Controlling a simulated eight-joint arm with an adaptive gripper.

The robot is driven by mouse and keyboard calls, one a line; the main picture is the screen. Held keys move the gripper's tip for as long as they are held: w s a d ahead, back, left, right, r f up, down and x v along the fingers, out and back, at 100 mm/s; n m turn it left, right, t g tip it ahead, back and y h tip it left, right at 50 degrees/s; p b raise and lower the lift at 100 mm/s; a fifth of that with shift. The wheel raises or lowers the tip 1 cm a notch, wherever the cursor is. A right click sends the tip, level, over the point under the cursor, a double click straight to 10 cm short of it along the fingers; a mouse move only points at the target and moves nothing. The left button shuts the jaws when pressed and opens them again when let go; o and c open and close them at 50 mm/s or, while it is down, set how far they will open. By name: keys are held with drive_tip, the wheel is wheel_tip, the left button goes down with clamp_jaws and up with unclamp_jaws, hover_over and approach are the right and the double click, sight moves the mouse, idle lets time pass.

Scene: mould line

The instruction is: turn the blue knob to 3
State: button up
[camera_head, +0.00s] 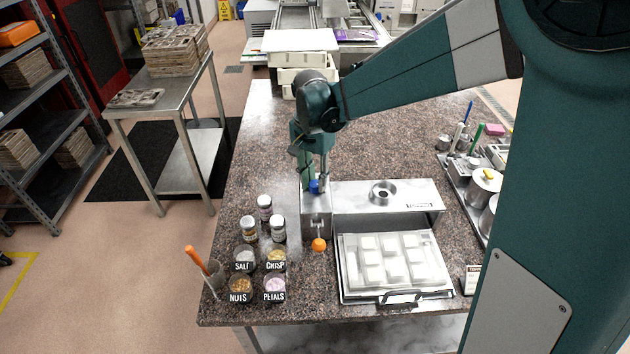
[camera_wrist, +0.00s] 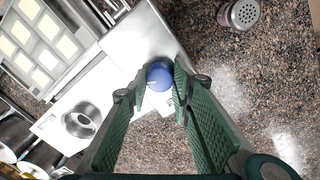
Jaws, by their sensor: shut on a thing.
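The blue knob (camera_head: 314,186) sits on top of the left block of the steel machine (camera_head: 345,209). In the wrist view the round blue knob (camera_wrist: 159,76) lies between my two green fingertips, with a small light mark on its face. My gripper (camera_head: 314,180) points down from above and is shut on the knob. In the wrist view my gripper (camera_wrist: 160,88) has a fingertip on either side of it. The scale numbers around the knob cannot be read, so I cannot tell its setting. An orange ball-ended lever (camera_head: 319,244) is on the machine's front.
A tray of white moulds (camera_head: 347,290) lies in front of the machine. Shaker jars (camera_head: 249,229) and labelled bowls (camera_head: 242,261) stand to the left, with an orange-handled tool (camera_head: 196,259) at the edge. Pots (camera_head: 485,184) stand at right. The granite behind the machine is clear.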

sight(317, 184)
idle(0.3)
drive_tip(key=o, duration=0.9)
drive_tip(key=shift+r, duration=0.1)
drive_tip(key=shift+w+a+r, duration=0.1)
drive_tip(key=shift+a+r, duration=0.05)
drive_tip(key=shift+r, duration=2.8)
drive_tip(key=shift+w+a+r, duration=0.1)
drive_tip(key=shift+r, duration=2.85)
drive_tip(key=shift+d, duration=0.1)
drive_tip(key=s+d+r+n+t+b, duration=0.15)
drive_tip(key=s+d+n+t, duration=0.25)
drive_tip(key=s+d, duration=0.8)
drive_tip(key=shift+s+d+f+n+t+b, duration=0.2)
drive_tip(key=shift+s+d+f+n+t, duration=0.6)
drive_tip(key=shift+s, duration=1.6)
drive_tip(key=shift+s+d+f+n+t+b, duration=0.35)
drive_tip(key=shift+s+d+f, duration=0.55)
drive_tip(key=shift+s+d, duration=1.05)
drive_tip(key=shift+s+d+f+n+t+b, duration=0.1)
drive_tip(key=shift+s+d+f+n+t, duration=0.7)
drive_tip(key=shift+s, duration=2)
